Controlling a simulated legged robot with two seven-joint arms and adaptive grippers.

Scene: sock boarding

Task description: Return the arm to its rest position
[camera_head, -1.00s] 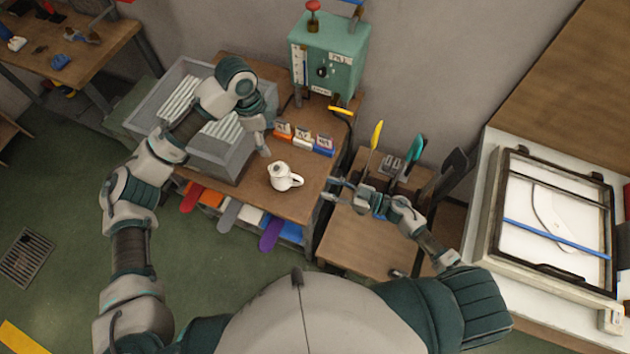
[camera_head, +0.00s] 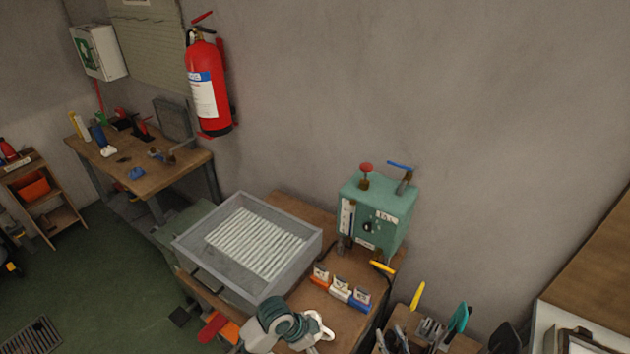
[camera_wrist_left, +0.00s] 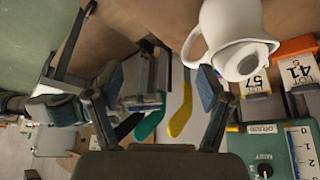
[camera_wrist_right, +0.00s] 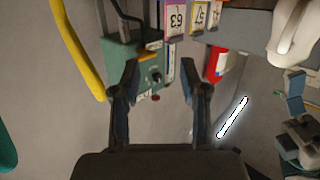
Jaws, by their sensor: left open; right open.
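My right gripper (camera_head: 392,342) shows only in part at the bottom edge of the head view, beside the tool holder. In the right wrist view its two fingers (camera_wrist_right: 158,72) are apart with nothing between them. My left arm shows at the bottom of the head view, and its gripper is not clear there. In the left wrist view the left gripper's fingers (camera_wrist_left: 158,85) are spread and empty. A white jug (camera_wrist_left: 235,40) is beyond the right-hand finger in that view. Its handle (camera_head: 324,328) shows beside my left arm in the head view; the rest is hidden.
A grey bin (camera_head: 190,243) with white ribbed contents stands on the bench. A green dial box (camera_head: 375,218) is behind numbered tags (camera_head: 341,285). Yellow (camera_head: 417,296) and teal (camera_head: 459,318) boards stand upright at lower right. A fire extinguisher (camera_head: 208,95) hangs on the wall.

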